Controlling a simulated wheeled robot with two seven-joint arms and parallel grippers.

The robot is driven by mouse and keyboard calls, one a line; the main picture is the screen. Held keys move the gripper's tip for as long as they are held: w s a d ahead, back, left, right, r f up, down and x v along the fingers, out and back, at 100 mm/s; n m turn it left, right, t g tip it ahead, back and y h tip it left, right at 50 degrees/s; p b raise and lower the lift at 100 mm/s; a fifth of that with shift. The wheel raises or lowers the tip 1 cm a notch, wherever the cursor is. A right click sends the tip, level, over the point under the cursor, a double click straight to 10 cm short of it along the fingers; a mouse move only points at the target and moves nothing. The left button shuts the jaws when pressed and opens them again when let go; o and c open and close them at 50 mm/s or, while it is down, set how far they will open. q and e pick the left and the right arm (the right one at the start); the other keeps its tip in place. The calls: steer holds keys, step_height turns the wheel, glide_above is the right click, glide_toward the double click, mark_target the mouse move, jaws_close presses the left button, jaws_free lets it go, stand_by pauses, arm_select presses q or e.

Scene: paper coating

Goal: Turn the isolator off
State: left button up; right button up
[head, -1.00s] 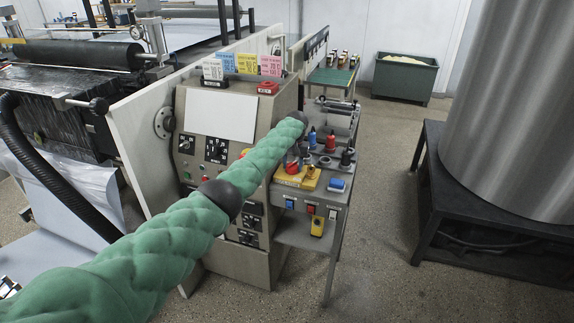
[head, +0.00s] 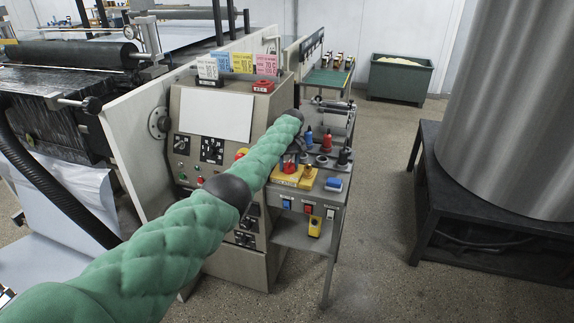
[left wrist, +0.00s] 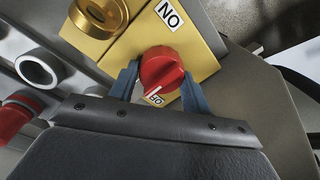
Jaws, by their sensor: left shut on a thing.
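The isolator is a yellow plate with a red rotary knob (left wrist: 161,70) in the left wrist view. An ON label (left wrist: 168,14), seen upside down, is at the knob's far side, and a partly covered OFF label (left wrist: 156,99) is at its near side. The white mark on the knob points toward the OFF label. My left gripper (left wrist: 160,82) is shut on the knob, with one blue-grey finger on each side. In the head view the yellow isolator (head: 285,179) sits on the side shelf, and my green left arm partly hides the gripper there. My right gripper is not in view.
A second yellow part (left wrist: 98,14) is beside the isolator. Blue (head: 309,136), red and black bottles stand behind it on the shelf. The control cabinet (head: 216,116) is to the left. A black stand (head: 432,190) is to the right, with open floor between.

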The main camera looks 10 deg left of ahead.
mark_target(290, 161)
arm_select(q)
steer(key=shift+w+r, duration=0.1)
steer(key=shift+r, duration=0.15)
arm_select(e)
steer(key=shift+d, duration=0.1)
arm_select(q)
steer(key=o, duration=1.2)
steer(key=shift+o, duration=0.8)
steer(key=shift+f, duration=0.15)
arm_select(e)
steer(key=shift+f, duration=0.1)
arm_select(q)
steer(key=shift+r, duration=0.55)
steer(key=shift+w+d+r+b, duration=0.1)
steer(key=shift+r+b, duration=0.5)
steer(key=shift+r, duration=1.05)
steer(key=shift+d+r+b, duration=0.1)
steer(key=shift+r+b, duration=0.45)
steer(key=shift+r, duration=1.1)
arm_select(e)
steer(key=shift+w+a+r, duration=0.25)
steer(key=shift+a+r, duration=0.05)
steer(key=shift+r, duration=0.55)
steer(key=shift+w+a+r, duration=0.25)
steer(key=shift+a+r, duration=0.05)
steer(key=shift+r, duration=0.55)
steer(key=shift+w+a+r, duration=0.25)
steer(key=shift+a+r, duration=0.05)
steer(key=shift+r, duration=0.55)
